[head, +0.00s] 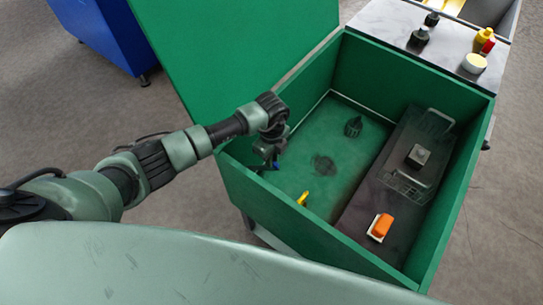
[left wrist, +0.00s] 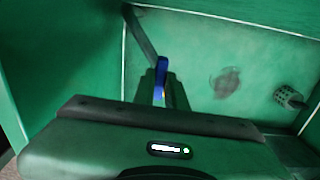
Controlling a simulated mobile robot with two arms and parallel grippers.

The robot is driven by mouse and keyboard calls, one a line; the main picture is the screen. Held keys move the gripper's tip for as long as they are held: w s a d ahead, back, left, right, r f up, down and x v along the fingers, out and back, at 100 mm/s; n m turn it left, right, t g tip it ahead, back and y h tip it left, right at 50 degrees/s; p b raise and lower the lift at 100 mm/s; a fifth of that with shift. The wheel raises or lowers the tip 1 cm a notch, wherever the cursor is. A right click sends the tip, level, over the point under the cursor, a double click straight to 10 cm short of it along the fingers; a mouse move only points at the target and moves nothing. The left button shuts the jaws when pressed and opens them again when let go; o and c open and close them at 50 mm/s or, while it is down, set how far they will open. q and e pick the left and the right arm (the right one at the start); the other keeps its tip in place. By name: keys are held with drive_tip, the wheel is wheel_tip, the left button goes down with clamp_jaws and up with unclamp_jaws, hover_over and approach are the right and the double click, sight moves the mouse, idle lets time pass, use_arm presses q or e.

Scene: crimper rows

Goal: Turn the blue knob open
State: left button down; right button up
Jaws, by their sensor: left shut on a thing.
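The blue knob (left wrist: 161,78) shows in the left wrist view as a narrow upright blue piece between my left gripper's fingers (left wrist: 162,92). A small orange spot shows at its lower end. In the head view only a bit of blue (head: 275,165) shows at the tip of my left gripper (head: 268,163), inside the left wall of the green box. The left gripper is shut on the blue knob. The gripper covers most of the knob, so its turned position cannot be told. My right gripper is not in view.
The open green box (head: 300,232) has walls around the left gripper.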

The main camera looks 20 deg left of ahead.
use_arm(q)
drive_tip(key=shift+n, duration=0.3)
drive_tip(key=c, duration=1.4)
unclamp_jaws()
drive_tip(key=shift+c, duration=0.2)
drive_tip(key=shift+r, duration=0.15)
wheel_tip(320, 180, up, 8)
drive_tip(key=shift+f, duration=0.2)
